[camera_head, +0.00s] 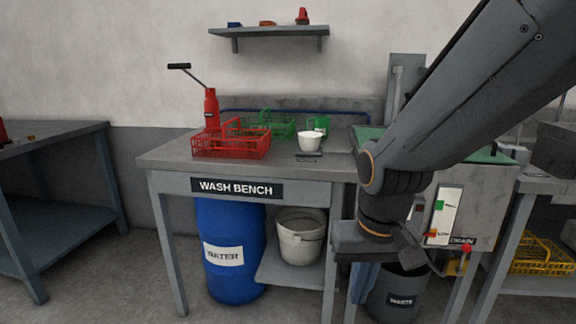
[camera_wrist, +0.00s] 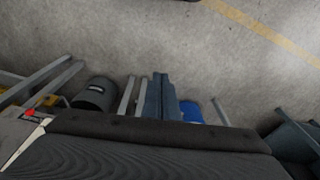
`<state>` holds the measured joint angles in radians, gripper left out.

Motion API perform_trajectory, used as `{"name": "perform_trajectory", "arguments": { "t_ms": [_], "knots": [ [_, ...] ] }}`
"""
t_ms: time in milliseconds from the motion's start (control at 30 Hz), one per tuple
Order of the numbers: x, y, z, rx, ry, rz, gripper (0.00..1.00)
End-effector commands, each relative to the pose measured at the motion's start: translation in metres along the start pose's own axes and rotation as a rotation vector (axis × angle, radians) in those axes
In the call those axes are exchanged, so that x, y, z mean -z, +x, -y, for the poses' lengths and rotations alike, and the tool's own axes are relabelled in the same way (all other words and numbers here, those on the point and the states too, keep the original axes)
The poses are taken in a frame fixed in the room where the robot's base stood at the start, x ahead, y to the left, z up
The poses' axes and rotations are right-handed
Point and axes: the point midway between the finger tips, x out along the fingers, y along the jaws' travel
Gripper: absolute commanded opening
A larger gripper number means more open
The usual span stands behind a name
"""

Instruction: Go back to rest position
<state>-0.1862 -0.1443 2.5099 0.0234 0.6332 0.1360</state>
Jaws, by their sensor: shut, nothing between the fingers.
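My gripper (camera_head: 362,284) hangs at the end of my arm in the head view, in front of the right end of the wash bench (camera_head: 238,188). It points down and is partly hard to make out against the bench leg. In the wrist view its two blue-grey fingers (camera_wrist: 160,96) lie side by side, shut, with nothing between them. My arm reaches in from the upper right and hides part of the bench and the sink unit beside it.
A red crate (camera_head: 231,146), a green crate (camera_head: 270,127) and a white cup (camera_head: 309,141) stand on the bench. A blue water drum (camera_head: 230,275) and a bucket (camera_head: 300,238) are below. A waste bin (camera_head: 397,297) stands near my gripper. Open floor shows in the wrist view.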

Motion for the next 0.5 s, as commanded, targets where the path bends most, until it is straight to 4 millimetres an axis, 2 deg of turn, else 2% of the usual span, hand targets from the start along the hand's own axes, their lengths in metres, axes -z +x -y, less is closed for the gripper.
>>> {"name": "perform_trajectory", "arguments": {
  "t_ms": [300, 500],
  "knots": [
    [-0.073, -0.027, 0.028, 0.039, -0.209, 0.14, 0.0],
    [-0.066, -0.04, 0.017, 0.025, -0.165, 0.138, 0.0]
  ]
}}
